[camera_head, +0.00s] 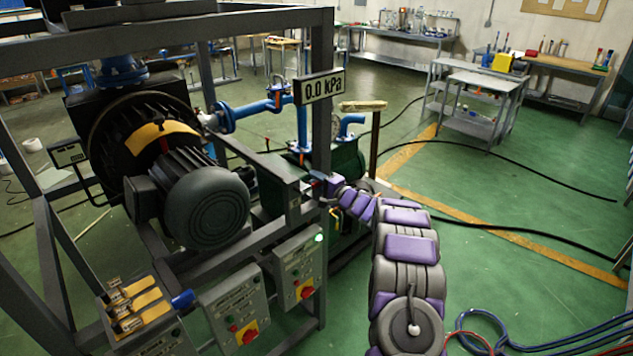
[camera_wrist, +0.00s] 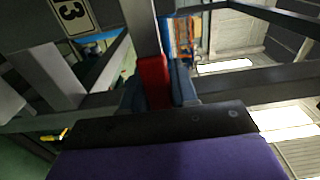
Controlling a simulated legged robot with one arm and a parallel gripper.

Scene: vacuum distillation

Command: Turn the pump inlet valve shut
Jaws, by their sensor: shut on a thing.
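A red valve handle (camera_wrist: 152,82) stands upright in the middle of the wrist view, between the two dark fingers of my gripper (camera_wrist: 155,90). The fingers are shut on it. In the head view my gripper (camera_head: 318,180) reaches the upright post of the grey frame, just below the 0.0 kPa display (camera_head: 320,87). There the handle is mostly hidden by the gripper and post. The valve body cannot be made out clearly in either view.
The grey frame (camera_head: 262,21) holds a large motor (camera_head: 205,208) and blue piping (camera_head: 250,108) left of my arm. Control boxes (camera_head: 300,268) with red knobs sit below. Black hoses (camera_head: 520,235) cross the green floor at right, with blue and red hoses (camera_head: 500,325) nearer.

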